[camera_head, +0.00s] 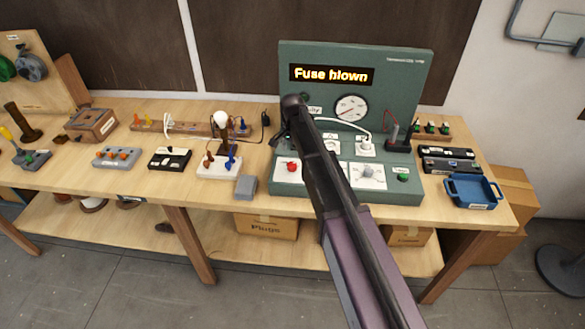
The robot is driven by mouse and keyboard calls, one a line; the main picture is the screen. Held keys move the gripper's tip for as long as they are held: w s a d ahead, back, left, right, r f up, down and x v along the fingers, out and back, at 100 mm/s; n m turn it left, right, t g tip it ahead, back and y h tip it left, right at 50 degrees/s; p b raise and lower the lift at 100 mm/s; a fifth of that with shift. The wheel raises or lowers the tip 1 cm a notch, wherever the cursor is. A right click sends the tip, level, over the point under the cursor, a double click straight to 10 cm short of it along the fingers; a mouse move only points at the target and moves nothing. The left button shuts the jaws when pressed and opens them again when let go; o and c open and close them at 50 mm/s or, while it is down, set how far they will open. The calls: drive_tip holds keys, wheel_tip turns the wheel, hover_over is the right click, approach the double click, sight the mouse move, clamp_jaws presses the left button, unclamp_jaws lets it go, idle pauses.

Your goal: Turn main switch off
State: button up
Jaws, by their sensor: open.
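A green test station (420,75) stands at the back of the bench, and its lit display (332,74) reads "Fuse blown". On its lower front are a red control (292,167) on a white plate, a grey knob (367,172) on another white plate and a green button (403,177). The small labels are too blurred to tell which control is the main switch. A dial gauge (351,108) and a white plug with a cable (366,144) show above. My dark arm crosses in front of the station and hides part of its middle. I make out no gripper fingers.
A blue tray (474,201) sits at the bench's right end beside black cases (447,153). Cardboard boxes (266,225) sit on the lower shelf.

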sight(293, 164)
drive_tip(key=shift+f+b, duration=2.75)
drive_tip(key=shift+f, duration=0.3)
drive_tip(key=c, duration=1.1)
